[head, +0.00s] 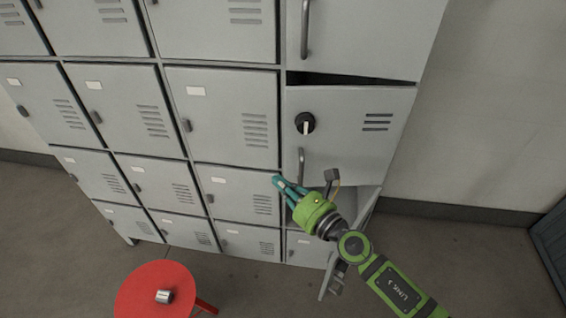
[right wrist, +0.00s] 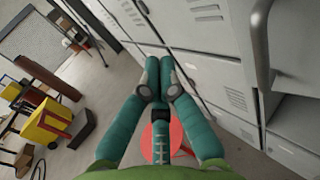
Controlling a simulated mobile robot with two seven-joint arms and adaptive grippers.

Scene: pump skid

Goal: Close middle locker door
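The middle locker door (head: 345,130) in the right column is light grey, with a black round knob (head: 305,123), vent slots and a curved handle (head: 301,168). It stands slightly ajar, with a dark gap along its top edge. My right gripper (head: 278,182) has teal fingers and a green body; it is below and left of the handle, in front of the lockers, apart from the handle as far as I can tell. In the right wrist view its fingertips (right wrist: 158,72) are together with nothing seen between them. My left gripper is not in view.
An open compartment (head: 350,197) shows below the middle door, with a lower door (head: 366,210) swung out. A red round stool (head: 150,290) carrying a small metal cylinder (head: 164,296) stands at lower left. A yellow cart (right wrist: 45,122) is at left.

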